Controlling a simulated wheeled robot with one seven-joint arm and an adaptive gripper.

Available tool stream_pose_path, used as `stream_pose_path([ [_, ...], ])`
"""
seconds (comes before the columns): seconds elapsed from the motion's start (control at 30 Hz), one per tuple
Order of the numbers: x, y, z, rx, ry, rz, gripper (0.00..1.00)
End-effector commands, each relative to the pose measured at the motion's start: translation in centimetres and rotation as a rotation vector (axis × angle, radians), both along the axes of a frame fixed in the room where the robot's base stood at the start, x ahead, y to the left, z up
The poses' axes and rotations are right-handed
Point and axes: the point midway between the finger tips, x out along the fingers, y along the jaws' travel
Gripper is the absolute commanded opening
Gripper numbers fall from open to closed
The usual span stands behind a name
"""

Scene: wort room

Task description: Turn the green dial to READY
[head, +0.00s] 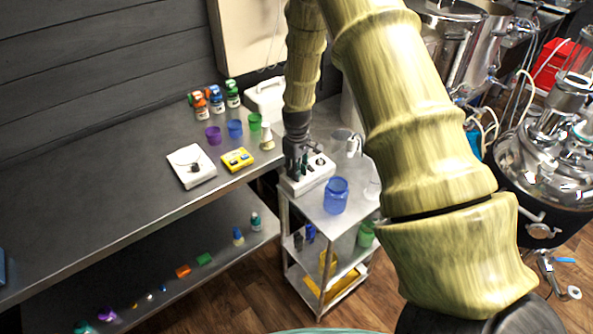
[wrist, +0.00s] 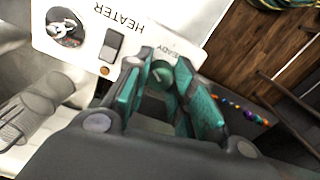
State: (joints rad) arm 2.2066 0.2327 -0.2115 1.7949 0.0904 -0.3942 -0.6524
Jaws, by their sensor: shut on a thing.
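The green dial (wrist: 162,71) shows in the wrist view between my teal fingers, on a white panel (wrist: 75,45). The word READY is printed just beyond the dial, partly hidden by a finger. My gripper (wrist: 160,82) is shut on the dial, one finger on each side. Where the dial's mark points I cannot tell. In the head view the white control box (head: 308,176) stands on a small metal cart, and my gripper (head: 292,172) reaches down onto its left end, hiding the dial there.
The panel also has a rocker switch (wrist: 112,45) by the word HEATER and a round socket-like part (wrist: 65,27). On the cart (head: 321,217) stand a blue jar (head: 336,195) and a clear jug (head: 345,143). A bench (head: 110,215) on the left holds a yellow box (head: 237,160), cups and bottles.

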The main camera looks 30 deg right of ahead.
Motion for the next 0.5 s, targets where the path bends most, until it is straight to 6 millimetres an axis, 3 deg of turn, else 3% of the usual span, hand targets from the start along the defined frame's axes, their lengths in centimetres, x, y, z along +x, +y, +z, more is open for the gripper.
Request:
stream_pose_path([
  [0.5,0.15,-0.11,0.14,-0.002,-0.004,-0.49,0.0],
])
